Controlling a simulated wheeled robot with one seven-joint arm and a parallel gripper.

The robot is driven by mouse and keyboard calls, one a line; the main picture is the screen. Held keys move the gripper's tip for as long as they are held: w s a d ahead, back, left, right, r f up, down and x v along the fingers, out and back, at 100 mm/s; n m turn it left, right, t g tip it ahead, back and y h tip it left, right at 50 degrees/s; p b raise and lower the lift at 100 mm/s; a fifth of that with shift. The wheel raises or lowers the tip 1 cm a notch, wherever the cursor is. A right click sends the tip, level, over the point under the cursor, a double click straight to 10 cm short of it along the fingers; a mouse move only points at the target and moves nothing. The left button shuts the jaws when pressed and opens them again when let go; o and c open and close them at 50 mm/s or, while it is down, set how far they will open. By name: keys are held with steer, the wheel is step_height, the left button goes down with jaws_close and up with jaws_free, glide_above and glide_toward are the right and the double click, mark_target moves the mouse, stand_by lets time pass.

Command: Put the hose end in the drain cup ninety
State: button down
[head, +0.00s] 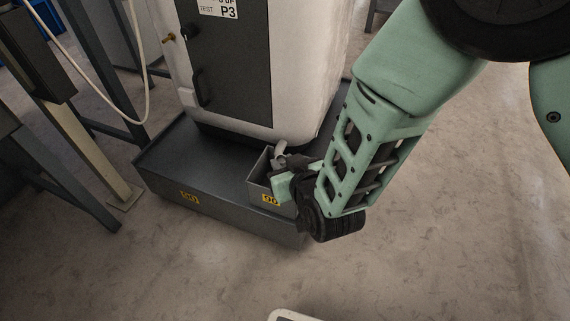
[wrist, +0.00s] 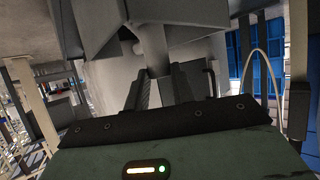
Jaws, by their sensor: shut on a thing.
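The drain cup (head: 262,183) is a grey open box with a yellow 90 label, at the front right corner of a dark tray. My gripper (head: 293,165) is at the cup's right side, close to its rim. It is shut on a light grey tube, which I take as the hose end (head: 281,151); the tube shows over the cup's opening. In the wrist view the tube (wrist: 154,47) runs between the two dark fingers (wrist: 159,88). My gripper hides part of the cup, and I cannot tell whether the tube's lower end is inside it.
The dark tray (head: 165,165), also marked 90, lies under a white cabinet (head: 312,70) with a dark door (head: 228,60) labelled P3. A pale hose (head: 148,90) hangs at the left near metal posts (head: 90,150). The floor in front is clear.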

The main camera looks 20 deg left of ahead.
steer(key=shift+f, duration=0.2)
steer(key=c, duration=1.2)
jaws_free()
steer(key=shift+s+d+r, duration=0.15)
steer(key=shift+r, duration=0.2)
steer(key=p+v, duration=0.5)
steer(key=v, duration=0.6)
steer(key=shift+s+d, duration=0.15)
steer(key=shift+s, duration=0.15)
